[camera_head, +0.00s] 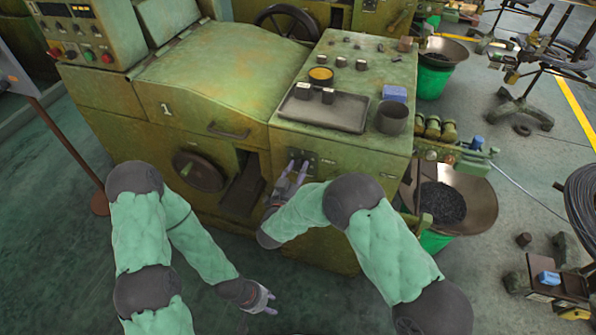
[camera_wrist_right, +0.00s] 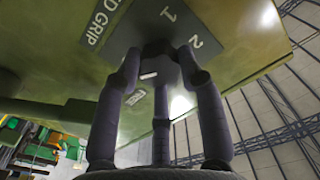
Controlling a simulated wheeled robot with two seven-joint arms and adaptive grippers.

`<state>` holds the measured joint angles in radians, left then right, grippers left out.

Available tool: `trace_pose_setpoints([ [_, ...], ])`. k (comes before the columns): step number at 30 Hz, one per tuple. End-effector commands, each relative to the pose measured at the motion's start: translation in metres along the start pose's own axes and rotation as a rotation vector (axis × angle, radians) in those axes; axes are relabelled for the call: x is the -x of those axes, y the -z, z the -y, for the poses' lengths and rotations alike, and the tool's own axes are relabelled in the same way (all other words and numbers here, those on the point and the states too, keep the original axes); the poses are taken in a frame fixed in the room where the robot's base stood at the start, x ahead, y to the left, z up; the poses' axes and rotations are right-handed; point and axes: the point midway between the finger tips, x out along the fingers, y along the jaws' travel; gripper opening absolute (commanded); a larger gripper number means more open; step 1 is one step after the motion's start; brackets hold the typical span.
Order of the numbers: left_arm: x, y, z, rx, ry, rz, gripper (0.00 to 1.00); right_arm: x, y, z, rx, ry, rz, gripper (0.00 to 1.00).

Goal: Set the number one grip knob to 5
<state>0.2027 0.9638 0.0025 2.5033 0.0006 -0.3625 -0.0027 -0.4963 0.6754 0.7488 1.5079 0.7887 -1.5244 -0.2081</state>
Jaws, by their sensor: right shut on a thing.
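The grip knob (camera_wrist_right: 158,60) is dark and sits on a grey label plate (camera_wrist_right: 116,40) in the right wrist view. The plate shows part of the word GRIP and the numerals 1 and 2; no 5 is visible. A small white mark shows between the fingers at the knob, but I cannot tell its setting. My right gripper (camera_wrist_right: 158,72) has its fingers around the knob and is shut on it. In the head view, my right gripper (camera_head: 293,172) is at the dark front panel (camera_head: 313,157), which it partly covers. My left gripper (camera_head: 270,301) is open and empty, low over the floor.
The green machine (camera_head: 225,75) carries a white 1 on its front. A tray (camera_head: 322,110), dark cup (camera_head: 392,117) and blue box (camera_head: 395,93) are on top. A bin (camera_head: 443,202) stands at right. Floor at lower left is clear.

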Motion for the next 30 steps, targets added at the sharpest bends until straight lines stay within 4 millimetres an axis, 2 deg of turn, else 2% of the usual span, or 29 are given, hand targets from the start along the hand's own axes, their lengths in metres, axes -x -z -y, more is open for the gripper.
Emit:
trace_pose_setpoints([
  [2, 0.001, 0.000, 0.000, 0.000, 0.000, 0.000, 0.40, -0.003, 0.006, 0.002, -0.008, 0.000, -0.013, 0.06],
  [3, 0.001, 0.000, 0.000, 0.000, 0.000, 0.000, 0.40, -0.003, 0.007, 0.003, -0.008, 0.000, -0.014, 0.47],
  [5, 0.001, 0.000, 0.000, 0.000, 0.000, 0.000, 0.40, -0.003, 0.007, 0.003, -0.008, 0.000, -0.013, 0.61],
  [17, 0.000, 0.000, 0.000, 0.000, 0.000, 0.000, 0.40, 0.003, 0.003, 0.002, -0.003, 0.001, -0.006, 0.61],
  [23, 0.000, 0.000, 0.000, 0.000, 0.000, 0.000, 0.40, 0.031, 0.003, 0.003, -0.002, 0.004, -0.005, 0.61],
  [30, 0.000, 0.000, 0.000, 0.000, 0.000, 0.000, 0.40, 0.079, 0.003, 0.003, -0.002, 0.005, -0.006, 0.61],
])
